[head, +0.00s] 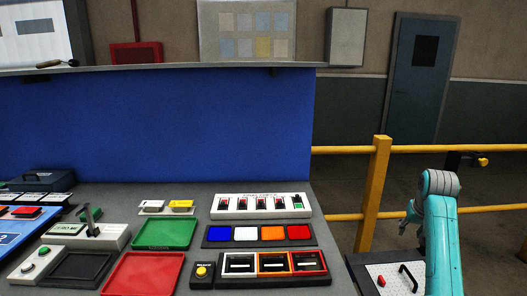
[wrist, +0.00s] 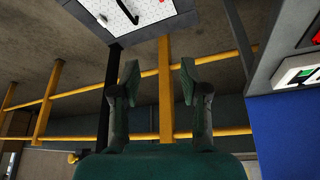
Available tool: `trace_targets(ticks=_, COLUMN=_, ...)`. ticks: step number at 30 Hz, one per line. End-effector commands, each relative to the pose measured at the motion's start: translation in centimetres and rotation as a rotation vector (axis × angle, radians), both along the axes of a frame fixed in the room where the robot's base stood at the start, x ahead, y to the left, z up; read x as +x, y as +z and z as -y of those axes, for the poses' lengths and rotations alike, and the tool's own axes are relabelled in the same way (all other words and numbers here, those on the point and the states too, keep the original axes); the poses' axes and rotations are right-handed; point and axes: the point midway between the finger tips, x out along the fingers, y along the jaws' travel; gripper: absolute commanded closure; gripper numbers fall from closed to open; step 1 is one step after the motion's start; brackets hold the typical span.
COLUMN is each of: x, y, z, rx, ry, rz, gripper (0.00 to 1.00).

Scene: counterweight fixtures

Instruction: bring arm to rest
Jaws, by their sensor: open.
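My gripper (wrist: 158,78) shows in the wrist view with its two dark green fingers spread well apart. It is open and nothing is between the fingers. Behind the fingers are a yellow post and railing. In the head view my teal arm (head: 440,232) stands folded at the right, over the side of the work area. The gripper's fingers are too small there to judge.
The grey table holds a green tray (head: 164,233), a red tray (head: 143,274), a switch panel (head: 261,206) and a colour-button panel (head: 259,236). A white perforated board (head: 393,281) lies beside my arm. A yellow railing (head: 376,195) stands behind it.

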Motion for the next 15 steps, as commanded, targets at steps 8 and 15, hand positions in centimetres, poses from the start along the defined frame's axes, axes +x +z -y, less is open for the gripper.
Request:
trace_targets(ticks=8, x=-0.8, y=-6.4, z=-1.8, rx=-0.014, ry=0.019, rz=0.040, gripper=0.55)
trace_targets(ticks=15, x=-3.3, y=-15.1, z=-5.0, rx=-0.036, ry=0.050, rz=0.107, gripper=0.55)
